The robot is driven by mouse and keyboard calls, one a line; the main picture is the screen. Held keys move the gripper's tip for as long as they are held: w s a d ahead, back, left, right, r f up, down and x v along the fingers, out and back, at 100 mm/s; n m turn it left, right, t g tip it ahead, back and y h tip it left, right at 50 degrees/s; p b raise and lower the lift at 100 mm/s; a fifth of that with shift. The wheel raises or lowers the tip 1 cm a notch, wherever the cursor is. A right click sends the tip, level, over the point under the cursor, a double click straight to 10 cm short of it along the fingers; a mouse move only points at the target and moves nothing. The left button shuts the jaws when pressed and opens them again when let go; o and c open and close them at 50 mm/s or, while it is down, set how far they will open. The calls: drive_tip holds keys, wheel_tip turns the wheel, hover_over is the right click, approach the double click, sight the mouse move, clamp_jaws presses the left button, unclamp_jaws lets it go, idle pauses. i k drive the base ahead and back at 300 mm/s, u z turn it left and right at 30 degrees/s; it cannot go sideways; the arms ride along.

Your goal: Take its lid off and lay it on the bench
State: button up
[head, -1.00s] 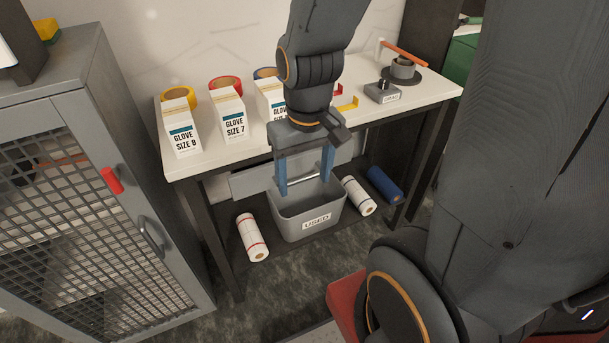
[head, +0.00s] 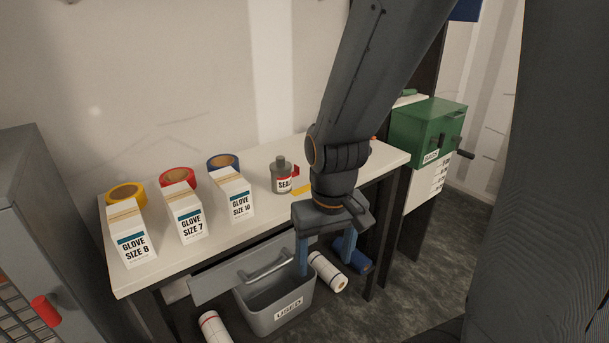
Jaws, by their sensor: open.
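The task does not name the thing with the lid. A grey bottle (head: 282,177) with a dark cap (head: 280,160) and a partly readable "SEAL" label stands upright on the bench (head: 255,190), just left of my arm. The cap appears to be on it. My gripper (head: 327,258) points down in front of the bench's front edge, below the bench top and right of the drawer handle (head: 265,267). My arm hides the back right of the bench top.
Glove boxes (head: 130,240) and yellow, red and blue tape rolls (head: 177,178) fill the bench's left. A grey "USED" bin (head: 288,312) and rolls (head: 328,272) sit below. A green box (head: 425,135) stands right. Bare bench shows between the size 10 box and bottle.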

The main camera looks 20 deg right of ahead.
sight(280, 165)
drive_tip(key=k, duration=0.45)
drive_tip(key=z, duration=0.95)
drive_tip(key=i, duration=1.2)
drive_tip(key=u, duration=0.5)
